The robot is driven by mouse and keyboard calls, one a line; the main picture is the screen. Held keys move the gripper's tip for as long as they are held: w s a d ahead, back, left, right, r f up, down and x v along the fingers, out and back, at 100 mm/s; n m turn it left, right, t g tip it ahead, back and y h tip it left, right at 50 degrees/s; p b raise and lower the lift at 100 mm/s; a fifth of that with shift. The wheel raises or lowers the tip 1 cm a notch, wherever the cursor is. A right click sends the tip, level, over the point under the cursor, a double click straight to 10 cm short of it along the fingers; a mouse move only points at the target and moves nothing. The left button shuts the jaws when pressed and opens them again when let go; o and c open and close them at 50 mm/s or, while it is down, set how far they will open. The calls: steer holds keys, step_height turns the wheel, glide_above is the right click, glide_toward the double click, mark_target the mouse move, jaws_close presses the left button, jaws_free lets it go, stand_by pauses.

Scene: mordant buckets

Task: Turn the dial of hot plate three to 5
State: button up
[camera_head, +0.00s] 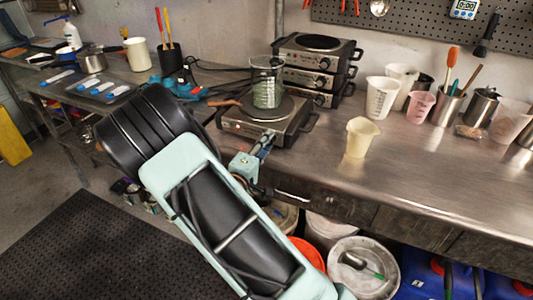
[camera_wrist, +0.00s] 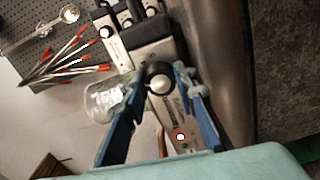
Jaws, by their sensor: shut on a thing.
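A hot plate (camera_head: 235,123) with a steel body stands on the bench near its front edge, with a glass beaker (camera_head: 267,88) on top. Its dial (camera_wrist: 160,79), black with a pale round face, is on the front panel. My gripper (camera_wrist: 161,88) has its blue fingers on either side of this dial and is shut on it. In the head view my gripper (camera_head: 266,146) is at the panel and hides the dial. The dial's marks and setting are too small to read. A small red-ringed light (camera_wrist: 180,137) shows on the panel.
More hot plates (camera_head: 318,62) are stacked just behind. A cream beaker (camera_head: 360,138) and several cups and tool holders (camera_head: 447,104) stand to the right. A black holder (camera_head: 173,85) stands to the left. Buckets (camera_head: 362,268) are under the bench. The bench front right is clear.

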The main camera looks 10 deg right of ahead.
steer(key=m+b, duration=0.2)
steer(key=b, duration=0.2)
steer(key=f+m+b, duration=0.1)
steer(key=m+b, duration=0.1)
steer(key=b, duration=0.2)
steer(key=shift+m, duration=0.3)
steer(key=m+b, duration=0.5)
steer(key=b, duration=0.8)
steer(key=m+b, duration=0.2)
steer(key=b, duration=0.1)
steer(key=shift+r+m, duration=0.2)
steer(key=shift+m, duration=0.2)
steer(key=shift+a+r+m+b, duration=0.1)
steer(key=shift+m+b, duration=0.5)
steer(key=shift+m, duration=0.5)
steer(key=o, duration=1.2)
steer(key=shift+w, duration=0.1)
steer(key=shift+c, duration=0.2)
steer(key=v, duration=1.2)
